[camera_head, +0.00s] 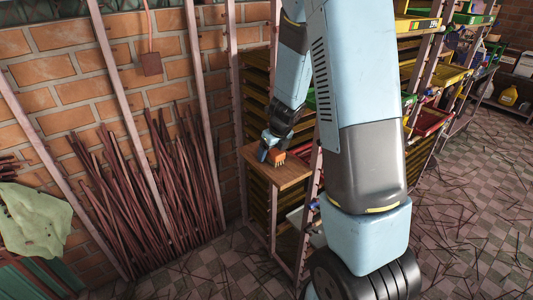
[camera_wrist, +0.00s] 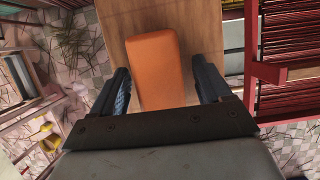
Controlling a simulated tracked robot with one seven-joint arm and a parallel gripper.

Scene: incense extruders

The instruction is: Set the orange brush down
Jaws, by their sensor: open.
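The orange brush (camera_wrist: 157,70) lies on a small wooden shelf board (camera_wrist: 210,42) in the wrist view. My gripper (camera_wrist: 165,85) is open, with one dark finger on each side of the brush and a visible gap to it on both sides. In the head view the brush (camera_head: 278,157) shows as a small orange block on the wooden board (camera_head: 285,177), beside my gripper (camera_head: 268,152). The brush's near end is hidden behind my gripper's body in the wrist view.
The board sits in a rack with pinkish metal posts (camera_head: 232,110). Red trays (camera_head: 432,122) and yellow bins stand on shelves to the right. Thin dark red sticks (camera_head: 150,190) lean on the brick wall at left. The tiled floor has scattered sticks.

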